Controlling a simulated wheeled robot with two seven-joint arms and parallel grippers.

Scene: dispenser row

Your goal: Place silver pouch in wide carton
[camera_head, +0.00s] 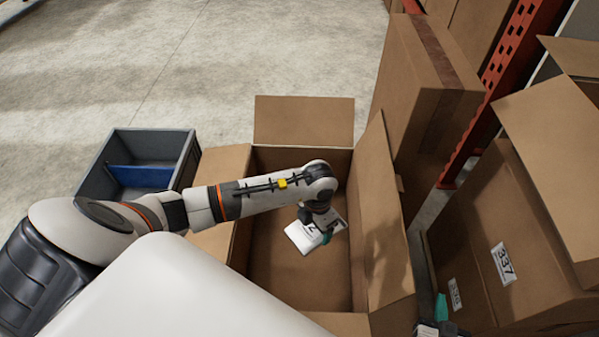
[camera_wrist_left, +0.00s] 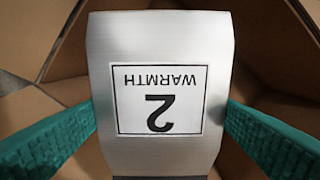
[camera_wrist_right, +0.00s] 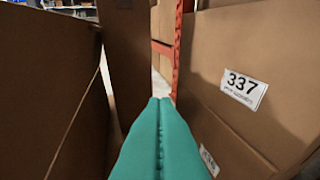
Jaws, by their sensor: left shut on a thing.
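The silver pouch (camera_head: 304,240) has a white label reading "2 WARMTH", and fills the middle of the left wrist view (camera_wrist_left: 160,55). My left gripper (camera_head: 322,232) is shut on the pouch, with one teal finger on each side of it. It holds the pouch over the inside of the open wide carton (camera_head: 393,225), whose flaps are folded out. The carton's bare brown floor shows around the pouch. I cannot tell how high above the floor the pouch is. My right gripper (camera_wrist_right: 160,105) is shut and empty, just outside the carton's right side.
A grey bin (camera_head: 180,158) with a blue divider stands left of the carton. A tall closed box (camera_head: 405,105) stands behind the right flap. Box 337 (camera_head: 490,235) and a red rack post (camera_head: 490,90) are at the right. Bare concrete floor lies at the upper left.

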